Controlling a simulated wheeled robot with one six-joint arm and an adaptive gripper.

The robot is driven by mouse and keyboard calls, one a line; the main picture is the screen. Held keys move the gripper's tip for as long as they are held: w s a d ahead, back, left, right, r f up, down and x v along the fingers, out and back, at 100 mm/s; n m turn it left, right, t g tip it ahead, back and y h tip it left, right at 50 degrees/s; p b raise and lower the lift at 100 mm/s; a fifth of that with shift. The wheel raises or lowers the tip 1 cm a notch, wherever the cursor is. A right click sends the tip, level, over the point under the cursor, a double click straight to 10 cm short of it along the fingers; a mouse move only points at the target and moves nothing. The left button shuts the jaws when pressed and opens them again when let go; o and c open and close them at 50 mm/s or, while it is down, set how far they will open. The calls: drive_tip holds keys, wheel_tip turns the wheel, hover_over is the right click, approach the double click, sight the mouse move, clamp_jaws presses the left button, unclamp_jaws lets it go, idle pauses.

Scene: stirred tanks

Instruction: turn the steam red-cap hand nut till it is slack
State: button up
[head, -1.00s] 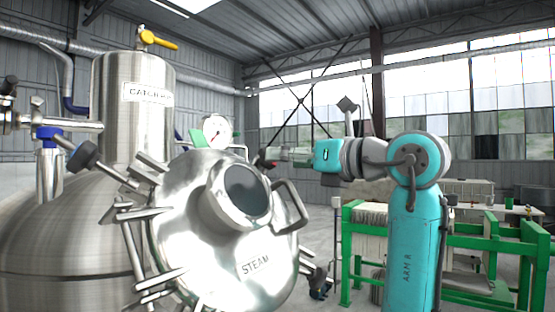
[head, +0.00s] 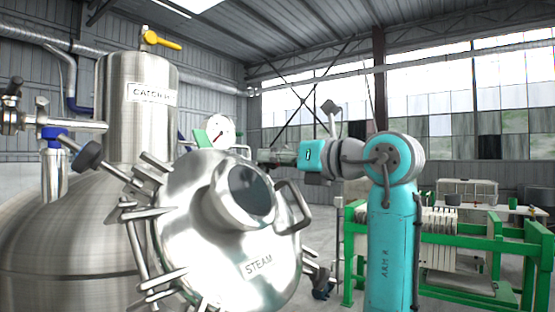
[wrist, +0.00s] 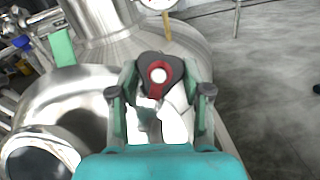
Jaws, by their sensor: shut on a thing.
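The round steel lid marked STEAM (head: 259,265) faces forward on the tank in the head view. The red-cap hand nut (wrist: 159,93) shows in the wrist view as a dark lobed knob with a red ring and a pale centre. My gripper (wrist: 158,84) has a finger on each side of this nut and is shut on it. In the head view my gripper (head: 272,157) reaches in from the right at the lid's upper right edge. There the nut is hardly to be told from the dark fingertips. Its stud and thread are hidden.
A bent handle (head: 293,205) and a round sight glass (head: 250,190) stand out from the lid. Several other clamp bolts (head: 150,214) ring its left side. A pressure gauge (head: 221,130) stands behind. Green-framed equipment (head: 440,228) is at the right.

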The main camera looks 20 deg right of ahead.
drive_tip(key=shift+n, duration=0.3)
drive_tip(key=n+y, duration=0.1)
drive_tip(key=n+g+y, duration=0.1)
drive_tip(key=n, duration=0.1)
drive_tip(key=shift+w+d+n, duration=0.1)
drive_tip(key=shift+d+n, duration=0.1)
drive_tip(key=shift+n, duration=0.1)
drive_tip(key=n+g+y, duration=0.1)
drive_tip(key=n+g, duration=0.1)
drive_tip(key=n, duration=0.2)
drive_tip(key=n+g+y, duration=0.2)
drive_tip(key=n, duration=0.2)
drive_tip(key=shift+w+d+r+n, duration=0.1)
drive_tip(key=shift+w+n, duration=0.05)
drive_tip(key=shift+n, duration=0.15)
drive_tip(key=n+g, duration=0.3)
drive_tip(key=n, duration=0.2)
drive_tip(key=shift+w+r+g, duration=0.1)
drive_tip(key=shift+g, duration=0.3)
drive_tip(key=n+g+h, duration=0.1)
drive_tip(key=n+g, duration=0.1)
drive_tip(key=n, duration=0.2)
drive_tip(key=shift+w+n, duration=0.1)
drive_tip(key=shift+n, duration=0.6)
drive_tip(key=o, duration=1.2)
drive_tip(key=shift+c, duration=0.2)
